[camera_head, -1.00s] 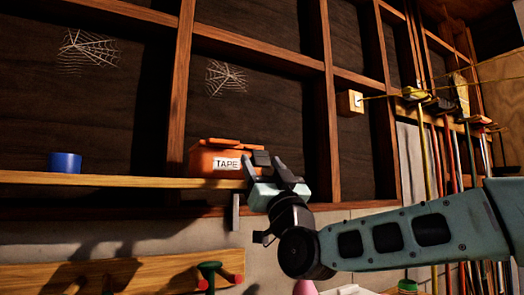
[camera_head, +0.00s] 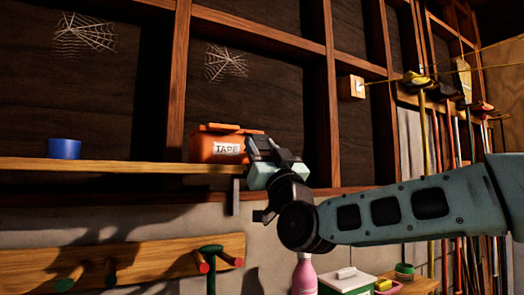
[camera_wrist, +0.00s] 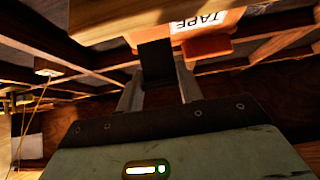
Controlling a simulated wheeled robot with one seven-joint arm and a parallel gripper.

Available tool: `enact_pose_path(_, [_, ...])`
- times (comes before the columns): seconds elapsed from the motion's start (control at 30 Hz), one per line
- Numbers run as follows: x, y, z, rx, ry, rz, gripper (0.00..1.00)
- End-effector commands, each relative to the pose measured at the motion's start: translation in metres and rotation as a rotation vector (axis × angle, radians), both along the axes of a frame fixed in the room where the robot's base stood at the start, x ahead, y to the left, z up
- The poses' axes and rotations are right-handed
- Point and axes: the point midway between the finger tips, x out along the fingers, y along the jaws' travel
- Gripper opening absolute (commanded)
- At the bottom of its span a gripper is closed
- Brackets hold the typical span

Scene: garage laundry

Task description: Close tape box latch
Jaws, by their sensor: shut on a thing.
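The orange tape box (camera_head: 205,145) stands upright on the wooden shelf, its white TAPE label facing out. Its lid (camera_head: 222,127) looks down on the body. My gripper (camera_head: 265,149) is at the box's right end, shut on part of it; the fingers hide that end. In the wrist view the label is upside down, and an orange part of the box (camera_wrist: 208,48) lies beside my dark fingertip. I cannot make out the latch or whether it is fastened.
The shelf (camera_head: 110,166) runs left from the box and holds a blue cup (camera_head: 64,149). Wall studs stand behind. Below are a wooden peg rail (camera_head: 140,262), a pink bottle (camera_head: 304,275) and a white-lidded container (camera_head: 346,281). Long-handled tools hang at the right.

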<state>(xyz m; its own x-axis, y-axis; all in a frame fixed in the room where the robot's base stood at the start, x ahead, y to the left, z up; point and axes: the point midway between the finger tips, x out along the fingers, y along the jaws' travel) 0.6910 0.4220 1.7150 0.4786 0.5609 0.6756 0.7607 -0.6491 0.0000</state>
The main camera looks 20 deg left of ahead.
Motion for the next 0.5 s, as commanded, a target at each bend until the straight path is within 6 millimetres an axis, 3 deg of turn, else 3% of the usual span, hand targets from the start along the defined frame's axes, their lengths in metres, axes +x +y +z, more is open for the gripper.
enact_pose_path(0.5, [0.001,0.003,0.031,-0.303,0.256,-0.001,0.14])
